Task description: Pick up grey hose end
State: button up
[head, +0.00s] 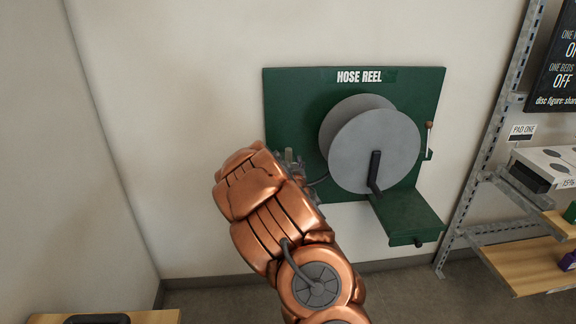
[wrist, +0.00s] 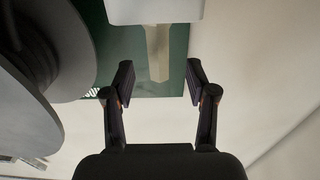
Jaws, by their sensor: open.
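A hose reel with a pale grey drum (head: 372,143) is mounted on a green board (head: 290,92) on the wall. In the wrist view a grey-beige tapered piece (wrist: 158,52), which looks like the grey hose end, lies between and beyond my fingertips. My gripper (wrist: 158,84) is open around empty space, with no visible contact. In the head view only bits of its dark fingers show past my copper arm.
The drum's side (wrist: 25,110) is close on the left in the wrist view. A pale block (wrist: 154,10) is at its top edge. A green shelf (head: 408,215) juts out below the reel. A metal rack (head: 497,130) with goods stands right.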

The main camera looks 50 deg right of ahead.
aim_at(289, 158)
jog(key=p+x, duration=0.1)
jog(key=x, duration=0.2)
jog(key=shift+d, duration=0.2)
jog(key=shift+w+d+f+p, duration=0.1)
jog(key=shift+w+d+p, duration=0.25)
jog(key=shift+w, duration=0.25)
grip_shut()
